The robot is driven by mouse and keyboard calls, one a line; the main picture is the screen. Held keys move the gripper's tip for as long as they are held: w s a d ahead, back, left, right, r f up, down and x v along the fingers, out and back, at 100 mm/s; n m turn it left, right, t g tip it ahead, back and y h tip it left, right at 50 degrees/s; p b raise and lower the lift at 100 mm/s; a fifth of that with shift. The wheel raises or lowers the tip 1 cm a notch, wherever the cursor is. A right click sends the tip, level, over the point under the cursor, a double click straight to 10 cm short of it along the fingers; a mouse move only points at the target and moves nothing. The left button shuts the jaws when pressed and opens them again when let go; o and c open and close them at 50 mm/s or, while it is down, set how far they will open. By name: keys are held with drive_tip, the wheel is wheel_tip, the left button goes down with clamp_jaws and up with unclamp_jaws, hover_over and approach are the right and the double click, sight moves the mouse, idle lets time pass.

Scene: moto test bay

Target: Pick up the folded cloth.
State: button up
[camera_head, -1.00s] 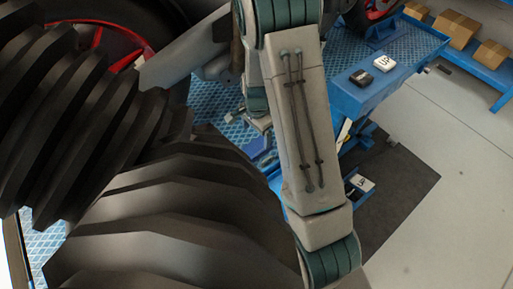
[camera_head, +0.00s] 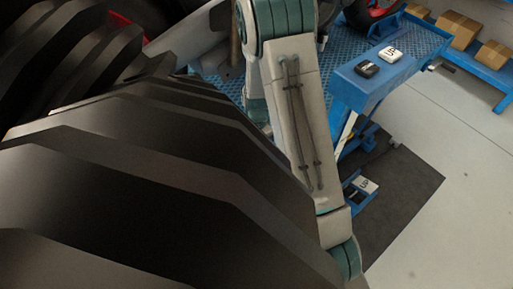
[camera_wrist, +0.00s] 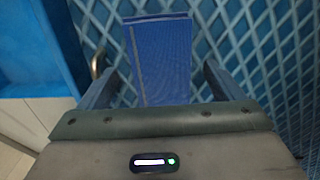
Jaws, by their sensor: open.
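The folded cloth (camera_wrist: 166,62) is a flat blue rectangle with pale lines near its left and top edges. In the wrist view it lies on the blue diamond-patterned platform (camera_wrist: 240,45). My gripper (camera_wrist: 158,82) is open, with one finger on each side of the cloth's lower part in the picture. The near end of the cloth is hidden behind the gripper body. I cannot tell whether the fingers touch it or how high they are. In the head view I see neither the cloth nor the fingers.
A large dark ridged form (camera_head: 150,190) fills the left of the head view and hides much. A blue lift (camera_head: 375,80) bears a black button box (camera_head: 367,69) and a white one (camera_head: 391,54). Cardboard boxes (camera_head: 456,27) stand at the far right. Pale floor (camera_head: 450,110) is clear.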

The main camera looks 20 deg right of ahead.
drive_tip(key=c, duration=1.1)
drive_tip(key=shift+o, duration=0.2)
drive_tip(key=shift+r, duration=0.2)
